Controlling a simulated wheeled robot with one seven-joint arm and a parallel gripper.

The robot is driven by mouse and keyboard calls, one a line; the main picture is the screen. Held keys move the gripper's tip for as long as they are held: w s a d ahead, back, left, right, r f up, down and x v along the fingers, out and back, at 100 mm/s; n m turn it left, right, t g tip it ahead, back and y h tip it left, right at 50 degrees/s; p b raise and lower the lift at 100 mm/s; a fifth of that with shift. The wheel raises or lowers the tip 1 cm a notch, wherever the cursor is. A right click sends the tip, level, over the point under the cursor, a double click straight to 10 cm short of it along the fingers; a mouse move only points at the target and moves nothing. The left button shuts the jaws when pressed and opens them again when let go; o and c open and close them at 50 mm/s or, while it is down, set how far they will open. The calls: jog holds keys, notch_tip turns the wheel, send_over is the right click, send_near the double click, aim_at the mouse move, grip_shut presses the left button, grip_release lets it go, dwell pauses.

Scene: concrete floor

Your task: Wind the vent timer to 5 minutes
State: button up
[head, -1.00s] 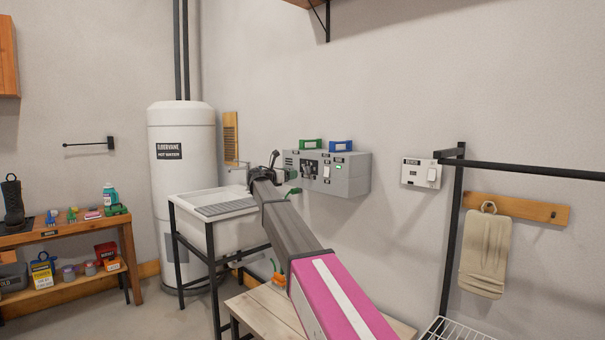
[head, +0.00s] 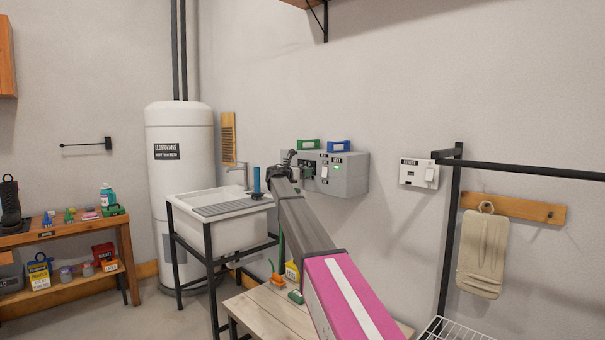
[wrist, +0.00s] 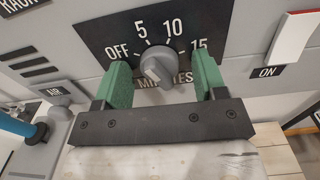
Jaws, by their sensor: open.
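The vent timer is a grey knob (wrist: 157,67) on a black dial plate (wrist: 185,20) marked OFF, 5, 10, 15 and MINUTES. It is on the front of the grey wall box (head: 346,178). In the wrist view my gripper (wrist: 162,72) is open, with one green finger on each side of the knob. Gaps show between the fingers and the knob. The knob's pale raised part faces the camera, and I cannot tell exactly which mark it points to. In the head view my gripper (head: 306,167) is at the box front, and my arm partly hides the box.
A white switch (wrist: 294,40) marked ON is right of the dial. A blue upright object (head: 256,180) stands near the white sink (head: 215,232), left of my arm. A wooden bench (head: 258,312) is below. A wall switch plate (head: 417,173) and black rack (head: 452,220) are to the right.

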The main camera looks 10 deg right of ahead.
jog(key=c, duration=0.9)
jog(key=shift+m, duration=0.6)
jog(key=o, duration=0.9)
jog(key=shift+s+a, duration=0.1)
jog(key=v, duration=1)
jog(key=shift+s+a, duration=0.15)
jog(key=shift+a, duration=0.1)
